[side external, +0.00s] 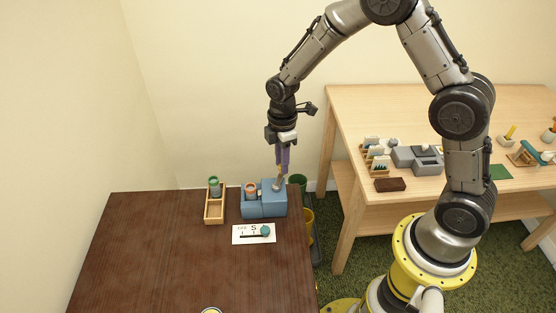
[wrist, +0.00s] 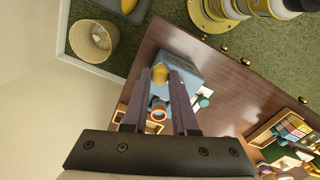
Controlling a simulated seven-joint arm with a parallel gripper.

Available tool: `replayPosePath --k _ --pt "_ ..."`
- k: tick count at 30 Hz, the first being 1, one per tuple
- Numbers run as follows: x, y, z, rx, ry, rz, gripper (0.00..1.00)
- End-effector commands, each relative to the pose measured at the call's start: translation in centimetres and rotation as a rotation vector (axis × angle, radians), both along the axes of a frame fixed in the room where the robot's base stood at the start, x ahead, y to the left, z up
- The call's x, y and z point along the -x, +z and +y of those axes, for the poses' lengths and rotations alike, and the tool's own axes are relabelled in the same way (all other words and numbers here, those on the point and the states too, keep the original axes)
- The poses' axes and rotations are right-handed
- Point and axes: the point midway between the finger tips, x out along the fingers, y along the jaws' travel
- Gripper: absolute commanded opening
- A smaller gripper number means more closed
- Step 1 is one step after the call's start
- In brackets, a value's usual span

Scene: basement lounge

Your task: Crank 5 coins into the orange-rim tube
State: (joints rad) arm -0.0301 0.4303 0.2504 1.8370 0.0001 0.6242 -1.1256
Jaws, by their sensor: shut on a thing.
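A blue coin dispenser (side external: 265,206) stands near the back right of the dark brown table. An orange-rim tube (side external: 250,189) stands upright at its left part; its round opening also shows in the wrist view (wrist: 157,113). My gripper (side external: 281,174) points down over the dispenser's right part, where the crank is. In the wrist view my two purple fingers (wrist: 162,75) are shut around a yellow crank knob (wrist: 160,71). The crank arm is mostly hidden by the fingers. I cannot tell whether coins are in the tube.
A wooden tray (side external: 215,213) with a green-rim tube (side external: 213,183) stands left of the dispenser. A white card (side external: 243,239) with a teal knob (side external: 266,230) lies in front. The dark table (side external: 170,265) is largely clear. A light wood table (side external: 365,108) holds other things.

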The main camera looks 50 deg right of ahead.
Motion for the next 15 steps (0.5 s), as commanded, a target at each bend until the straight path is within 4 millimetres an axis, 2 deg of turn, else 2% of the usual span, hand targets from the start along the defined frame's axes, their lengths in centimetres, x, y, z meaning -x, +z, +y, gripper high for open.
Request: replayPosePath --k 15 --pt "2.1 0.1 -0.3 0.000 -0.492 -0.001 0.00"
